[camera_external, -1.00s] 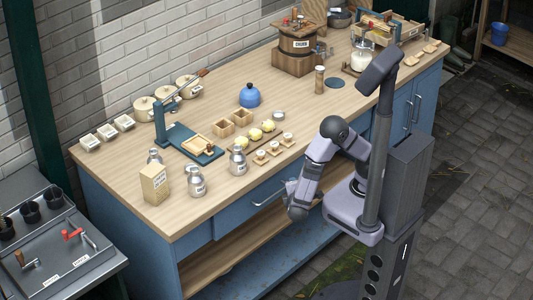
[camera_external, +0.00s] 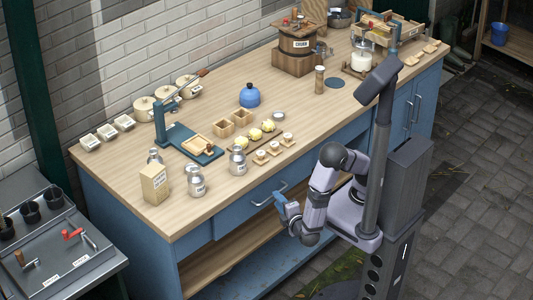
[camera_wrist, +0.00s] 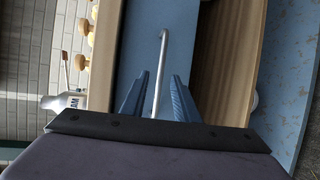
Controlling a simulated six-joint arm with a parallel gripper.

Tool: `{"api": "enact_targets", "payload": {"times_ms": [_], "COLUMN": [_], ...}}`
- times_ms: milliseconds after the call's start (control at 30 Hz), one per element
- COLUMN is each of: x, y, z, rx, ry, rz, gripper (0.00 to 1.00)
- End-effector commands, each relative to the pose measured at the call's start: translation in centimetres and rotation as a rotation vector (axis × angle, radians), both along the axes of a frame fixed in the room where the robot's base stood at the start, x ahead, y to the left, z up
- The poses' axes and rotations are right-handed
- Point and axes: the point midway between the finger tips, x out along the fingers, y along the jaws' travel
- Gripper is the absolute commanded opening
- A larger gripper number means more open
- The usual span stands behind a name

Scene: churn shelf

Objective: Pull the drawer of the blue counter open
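The blue counter (camera_external: 120,206) has a wooden top and a blue drawer (camera_external: 235,213) in its front, flush with the counter as far as I can see. The drawer's silver bar handle (camera_external: 268,196) shows in the external view. In the wrist view the handle (camera_wrist: 160,70) runs upright between my two blue fingers. My gripper (camera_external: 284,203) is at the drawer front, by the right end of the handle. In the wrist view my gripper (camera_wrist: 156,92) is open, with gaps between the handle and both fingers.
An open wooden shelf (camera_external: 215,254) lies below the drawer. Paved floor (camera_external: 470,180) is free at the right.

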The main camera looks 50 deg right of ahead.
Motion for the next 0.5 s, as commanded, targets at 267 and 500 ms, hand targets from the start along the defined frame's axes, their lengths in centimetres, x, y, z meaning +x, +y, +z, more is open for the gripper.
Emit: {"api": "enact_targets", "payload": {"times_ms": [267,500], "x": [2.5,2.9], "y": [-1.1,-1.2], "z": [-0.5,-0.6], "rx": [0.000,0.001], "ry": [0.001,0.001], "rz": [-0.001,0.001], "gripper": [0.28,0.28]}}
